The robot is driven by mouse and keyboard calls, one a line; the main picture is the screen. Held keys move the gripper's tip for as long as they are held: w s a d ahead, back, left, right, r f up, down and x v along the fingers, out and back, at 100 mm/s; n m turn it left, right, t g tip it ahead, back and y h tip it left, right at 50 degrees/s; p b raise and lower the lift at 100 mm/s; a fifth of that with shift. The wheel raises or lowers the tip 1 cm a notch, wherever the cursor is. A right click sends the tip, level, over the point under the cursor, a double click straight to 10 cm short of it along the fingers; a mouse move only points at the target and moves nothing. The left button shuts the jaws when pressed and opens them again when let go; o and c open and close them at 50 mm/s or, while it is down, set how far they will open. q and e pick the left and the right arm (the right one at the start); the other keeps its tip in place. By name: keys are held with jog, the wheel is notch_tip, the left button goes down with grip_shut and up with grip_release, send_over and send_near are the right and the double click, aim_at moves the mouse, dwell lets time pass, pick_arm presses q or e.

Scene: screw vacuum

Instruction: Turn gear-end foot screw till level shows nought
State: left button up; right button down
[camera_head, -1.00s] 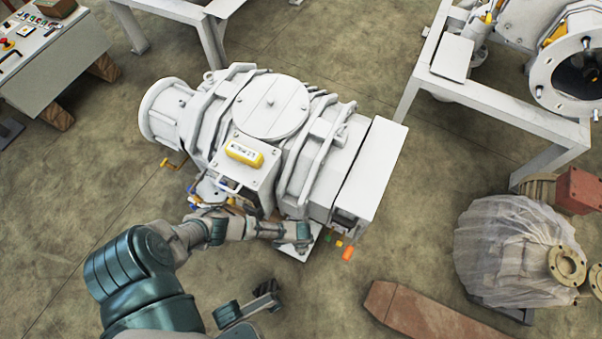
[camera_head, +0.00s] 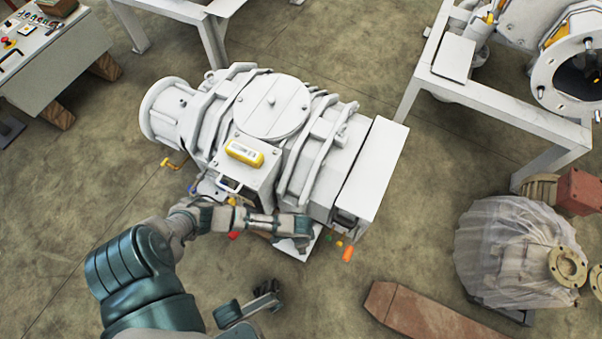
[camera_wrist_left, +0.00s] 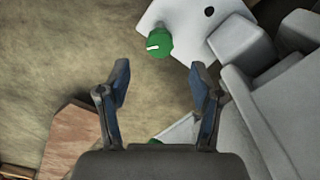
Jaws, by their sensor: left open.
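The grey-white vacuum pump (camera_head: 205,140) lies in the middle of the head view. A yellow level (camera_head: 244,153) sits on its box; its reading is too small to make out. My left gripper (camera_head: 300,243) is low beside the pump's near right side. In the left wrist view it is open and empty (camera_wrist_left: 160,78). A green knob with a white mark (camera_wrist_left: 159,43) shows ahead of its fingertips, by a pale plate (camera_wrist_left: 190,25), apart from both fingers. Another green part (camera_wrist_left: 155,141) is mostly hidden at the gripper's base. My right gripper (camera_head: 250,304) seems to show at the bottom edge.
Orange (camera_head: 348,254) and red (camera_head: 234,236) parts show low by the pump. A brown beam (camera_head: 430,318) lies at the lower right, near a wrapped machine (camera_head: 510,245). A control desk (camera_head: 60,60) stands at the upper left. Floor is clear left of the pump.

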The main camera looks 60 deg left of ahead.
pick_arm(q)
notch_tip(320, 180, up, 4)
jog(key=shift+r, duration=0.2)
dwell(0.5)
